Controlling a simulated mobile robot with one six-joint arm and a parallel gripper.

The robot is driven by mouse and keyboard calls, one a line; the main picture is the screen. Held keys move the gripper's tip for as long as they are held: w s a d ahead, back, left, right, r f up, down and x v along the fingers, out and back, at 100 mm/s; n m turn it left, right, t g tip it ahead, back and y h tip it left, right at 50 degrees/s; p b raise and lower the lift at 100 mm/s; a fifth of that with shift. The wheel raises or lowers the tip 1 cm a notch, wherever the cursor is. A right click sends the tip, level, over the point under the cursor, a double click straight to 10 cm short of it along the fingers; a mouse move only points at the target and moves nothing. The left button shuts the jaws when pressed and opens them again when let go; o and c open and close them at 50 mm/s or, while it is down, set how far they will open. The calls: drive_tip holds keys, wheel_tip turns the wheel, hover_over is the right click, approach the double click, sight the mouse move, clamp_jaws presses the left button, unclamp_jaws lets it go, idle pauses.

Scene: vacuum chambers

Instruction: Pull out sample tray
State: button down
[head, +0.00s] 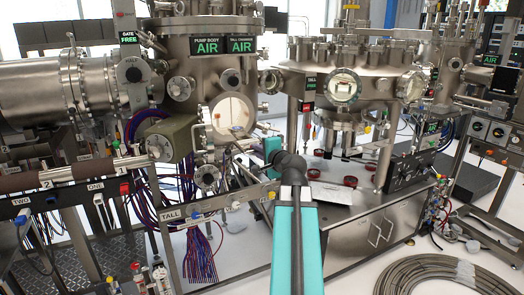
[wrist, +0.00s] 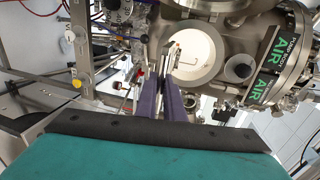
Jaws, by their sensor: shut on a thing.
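My gripper (wrist: 166,75) points at the round open port (wrist: 208,55) of the tall chamber in the wrist view. Its two purple fingers are close together, shut on a thin piece of the sample tray (wrist: 176,48). The tray shows only as a small, narrow shape in front of the pale port interior; how far it sits inside I cannot tell. In the head view the port (head: 233,108) faces my side under the green AIR signs. My teal gripper body (head: 272,149) is just right of and below it, and the fingers are hardly visible there.
A second chamber (head: 345,65) with a round window stands to the right. A metal bench (head: 350,225) with small red rings (head: 350,181) lies below it. A TALL-labelled rail (head: 185,213) and cables are below the port. A coiled hose (head: 425,275) lies on the floor.

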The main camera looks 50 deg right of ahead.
drive_tip(key=c, duration=2.2)
unclamp_jaws()
drive_tip(key=shift+s+d, duration=0.1)
drive_tip(key=shift+o, duration=0.2)
drive_tip(key=b+v, duration=1.3)
drive_tip(key=shift+s+a+b, duration=0.25)
drive_tip(key=shift+s+b, duration=0.05)
drive_tip(key=shift+b, duration=0.1)
drive_tip(key=shift+r, duration=0.1)
